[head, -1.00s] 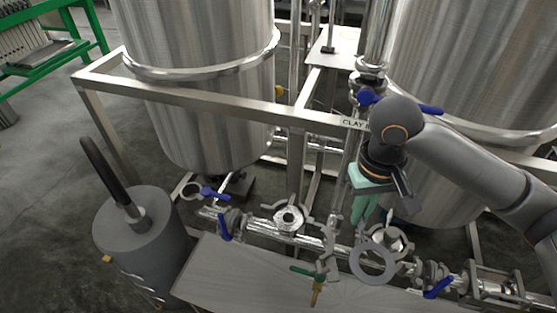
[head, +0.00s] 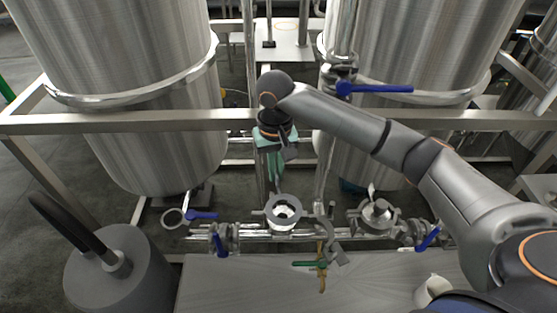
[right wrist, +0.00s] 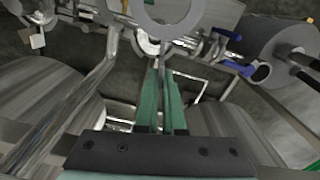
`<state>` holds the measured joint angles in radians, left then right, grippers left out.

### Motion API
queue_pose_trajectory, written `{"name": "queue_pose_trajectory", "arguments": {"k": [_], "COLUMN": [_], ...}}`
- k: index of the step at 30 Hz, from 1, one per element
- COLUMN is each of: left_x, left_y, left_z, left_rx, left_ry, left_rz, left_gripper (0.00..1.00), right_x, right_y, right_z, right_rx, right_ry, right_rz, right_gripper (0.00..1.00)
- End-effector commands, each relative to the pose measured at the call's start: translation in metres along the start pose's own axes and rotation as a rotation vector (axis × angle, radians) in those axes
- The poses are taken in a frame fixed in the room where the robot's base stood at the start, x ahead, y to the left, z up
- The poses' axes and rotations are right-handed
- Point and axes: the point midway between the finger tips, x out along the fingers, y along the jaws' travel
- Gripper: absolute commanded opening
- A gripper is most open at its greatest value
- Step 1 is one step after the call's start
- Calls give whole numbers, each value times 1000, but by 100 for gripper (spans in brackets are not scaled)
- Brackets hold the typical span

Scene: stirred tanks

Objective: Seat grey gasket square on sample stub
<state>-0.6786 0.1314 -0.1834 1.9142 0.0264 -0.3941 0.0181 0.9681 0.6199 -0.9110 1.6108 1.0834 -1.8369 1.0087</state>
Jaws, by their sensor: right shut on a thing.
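The grey gasket (head: 283,225) is a flat ring. In the head view it overlaps the bright open stub (head: 284,210) on the left part of the pipe run. My right gripper (head: 275,182) points down with green fingers, shut on the gasket. In the right wrist view the gasket (right wrist: 176,29) lies beyond the fingertips (right wrist: 161,66), at the top edge and partly cut off. The shiny rim of the stub (right wrist: 149,46) shows partly behind it, off to one side, so the ring looks apart from the stub and not centred. Exact height is hard to tell. My left gripper is not in view.
A second stub with a fitting (head: 377,214) stands to the right. A grey open clamp (head: 332,228) and a green-handled valve (head: 312,263) are in front. Blue valve handles (head: 220,243) flank the pipe. A steel frame rail (head: 130,122) crosses behind. The bench (head: 240,285) is largely bare.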

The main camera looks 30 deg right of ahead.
Motion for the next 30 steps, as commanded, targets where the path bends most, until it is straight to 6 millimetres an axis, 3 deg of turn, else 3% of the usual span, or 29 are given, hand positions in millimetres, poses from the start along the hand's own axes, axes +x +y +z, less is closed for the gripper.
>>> {"name": "queue_pose_trajectory", "arguments": {"k": [4, 10, 30], "left_x": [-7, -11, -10], "left_y": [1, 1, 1], "left_z": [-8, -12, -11], "left_rx": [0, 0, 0], "left_ry": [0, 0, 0], "left_rz": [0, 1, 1], "left_gripper": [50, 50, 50], "right_x": [23, 49, 61], "right_y": [10, 25, 30], "right_z": [-36, -60, -65], "right_rx": [105, 184, 203], "right_ry": [-6, -3, -3], "right_rz": [1, 1, 0], "right_gripper": [0, 0, 0]}}
